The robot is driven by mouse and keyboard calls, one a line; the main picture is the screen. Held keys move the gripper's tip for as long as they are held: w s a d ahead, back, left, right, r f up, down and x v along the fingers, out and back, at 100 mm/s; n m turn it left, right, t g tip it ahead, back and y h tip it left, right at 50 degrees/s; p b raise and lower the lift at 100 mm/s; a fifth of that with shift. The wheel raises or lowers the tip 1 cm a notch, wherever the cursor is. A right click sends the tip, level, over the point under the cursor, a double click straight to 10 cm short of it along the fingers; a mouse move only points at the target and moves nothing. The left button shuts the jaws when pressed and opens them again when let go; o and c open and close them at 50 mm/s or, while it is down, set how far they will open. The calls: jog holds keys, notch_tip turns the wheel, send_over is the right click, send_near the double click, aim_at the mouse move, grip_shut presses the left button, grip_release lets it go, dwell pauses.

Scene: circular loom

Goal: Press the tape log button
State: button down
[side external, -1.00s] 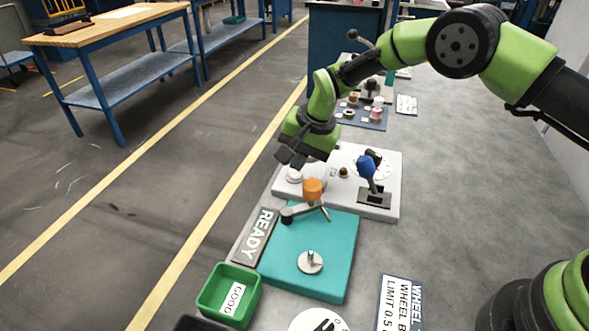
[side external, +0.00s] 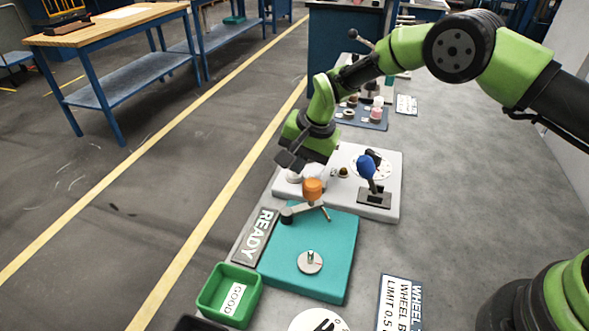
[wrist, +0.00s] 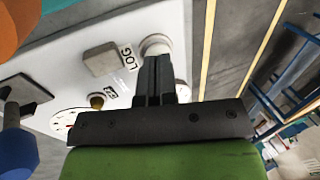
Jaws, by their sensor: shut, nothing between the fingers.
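A white panel (side external: 388,202) lies on the floor, and the wrist view shows lettering LOG (wrist: 128,58) on it. Beside the lettering is a round pale button (wrist: 155,44), which shows as a white disc in the side view (side external: 293,177). On the other side of the lettering is a grey block (wrist: 101,59). My gripper (side external: 287,160) is shut and empty, pointing down over the button end of the panel. In the wrist view its fingertips (wrist: 156,60) overlap the button's near edge. I cannot tell whether they touch it.
A blue-knobbed lever (side external: 366,168) and a dial (wrist: 62,122) are on the panel. A teal plate (side external: 330,262) with an orange knob (side external: 313,189) lies nearer, beside the READY sign (side external: 262,228). A green bin (side external: 208,300) stands at its corner.

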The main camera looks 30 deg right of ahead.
jog(key=shift+f, duration=0.35)
jog(key=shift+r, duration=3.1)
